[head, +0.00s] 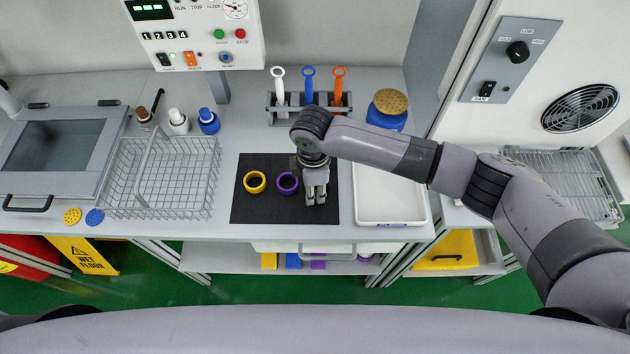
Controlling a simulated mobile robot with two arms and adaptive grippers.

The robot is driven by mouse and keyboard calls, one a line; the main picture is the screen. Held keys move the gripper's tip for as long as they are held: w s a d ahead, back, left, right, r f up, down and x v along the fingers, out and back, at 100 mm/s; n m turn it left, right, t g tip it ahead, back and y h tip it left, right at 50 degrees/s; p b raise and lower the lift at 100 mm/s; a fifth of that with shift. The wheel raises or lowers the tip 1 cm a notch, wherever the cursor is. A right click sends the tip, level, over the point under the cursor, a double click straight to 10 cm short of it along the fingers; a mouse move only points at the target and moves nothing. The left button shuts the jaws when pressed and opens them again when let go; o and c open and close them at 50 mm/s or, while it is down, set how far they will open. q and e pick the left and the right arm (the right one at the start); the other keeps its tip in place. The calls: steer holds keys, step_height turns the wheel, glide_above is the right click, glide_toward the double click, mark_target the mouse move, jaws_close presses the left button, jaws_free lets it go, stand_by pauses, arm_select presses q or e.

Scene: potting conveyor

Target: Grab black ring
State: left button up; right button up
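My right gripper (316,196) points down over the right part of the black mat (247,210). Its two fingers look close together, and I cannot tell whether anything is between them. I cannot make out a black ring; one could be hidden by the gripper or blend into the black mat. A purple ring (288,190) lies on the mat just left of the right gripper. A yellow ring (254,190) lies further left on the mat. My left gripper is not in view.
A wire basket (160,190) stands left of the mat, and a white tray (390,217) lies right of it. Behind are a grey rack (282,112) with white, blue and orange tools, and a blue jar (387,117). Small bottles (208,121) stand behind the basket.

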steer(key=shift+c, duration=0.3)
jaws_close()
steer(key=shift+r, duration=0.15)
